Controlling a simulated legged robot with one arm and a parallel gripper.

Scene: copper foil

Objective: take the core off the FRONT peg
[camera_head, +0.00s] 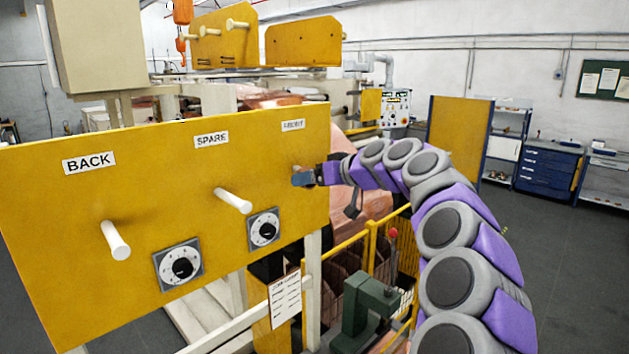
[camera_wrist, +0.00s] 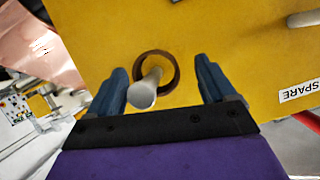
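The yellow panel (camera_head: 170,250) carries white pegs under the labels BACK, SPARE and FRONT (camera_head: 293,125). In the wrist view a brown ring, the core (camera_wrist: 176,70), sits around a pale peg (camera_wrist: 146,90) against the panel. My gripper (camera_head: 303,178) is at the panel below the FRONT label and hides most of that peg and core in the head view. In the wrist view my gripper (camera_wrist: 161,68) is open, with one blue finger on each side of the core and a gap on both sides. Whether the fingertips touch the panel cannot be told.
The bare SPARE peg (camera_head: 233,200) and BACK peg (camera_head: 115,240) stick out to the left, with dials (camera_head: 263,230) beside them. A yellow rail (camera_head: 370,245) and a green machine part (camera_head: 365,305) stand below my arm. The floor at right is clear.

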